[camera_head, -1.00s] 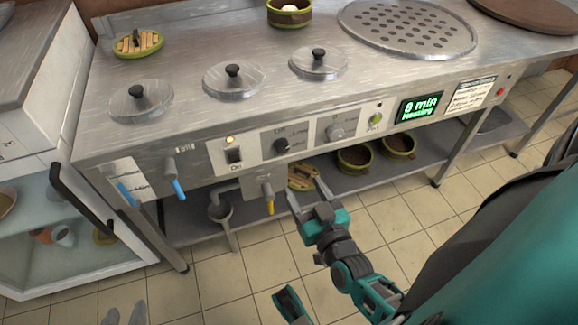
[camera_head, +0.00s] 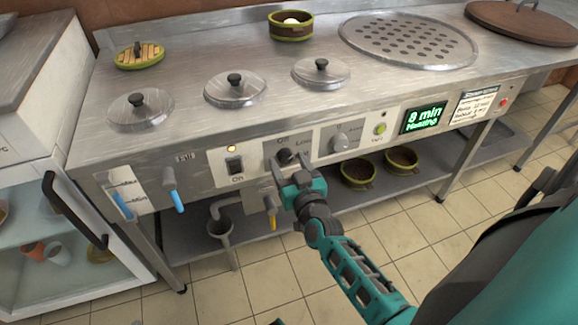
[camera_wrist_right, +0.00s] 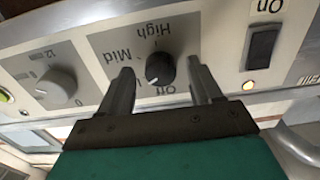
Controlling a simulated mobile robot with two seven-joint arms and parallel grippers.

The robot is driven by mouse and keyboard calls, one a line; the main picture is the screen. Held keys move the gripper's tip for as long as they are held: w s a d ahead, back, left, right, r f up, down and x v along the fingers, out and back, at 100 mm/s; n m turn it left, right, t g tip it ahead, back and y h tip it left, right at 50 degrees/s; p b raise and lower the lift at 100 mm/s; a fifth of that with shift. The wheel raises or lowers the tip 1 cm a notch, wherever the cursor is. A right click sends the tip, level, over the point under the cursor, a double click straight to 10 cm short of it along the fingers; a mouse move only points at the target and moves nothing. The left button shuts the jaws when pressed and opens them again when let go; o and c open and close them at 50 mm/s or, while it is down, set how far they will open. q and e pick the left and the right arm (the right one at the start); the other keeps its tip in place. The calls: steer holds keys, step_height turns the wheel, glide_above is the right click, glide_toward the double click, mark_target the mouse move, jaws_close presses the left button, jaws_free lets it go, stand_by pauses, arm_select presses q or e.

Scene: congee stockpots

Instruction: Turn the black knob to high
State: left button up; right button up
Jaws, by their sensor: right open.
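The black knob (camera_head: 285,156) sits on a grey dial plate on the front panel of the steel counter. In the right wrist view the black knob (camera_wrist_right: 160,70) shows upside down, with the labels Off, Mid and High around it; its white mark lies on the side near Off. My right gripper (camera_head: 290,172) is at the panel, and in the wrist view its two fingers (camera_wrist_right: 160,82) stand open on either side of the knob, with gaps visible.
A grey timer knob (camera_head: 341,142) and the black On switch (camera_head: 234,164) flank the dial plate. Blue-handled (camera_head: 176,198) and yellow-handled (camera_head: 272,217) taps hang below the panel. A green display (camera_head: 423,119) reads 8 min. Lidded pots (camera_head: 235,90) are set in the counter.

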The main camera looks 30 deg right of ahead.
steer(key=shift+w, duration=0.15)
steer(key=shift+c, duration=0.3)
steer(key=c, duration=1)
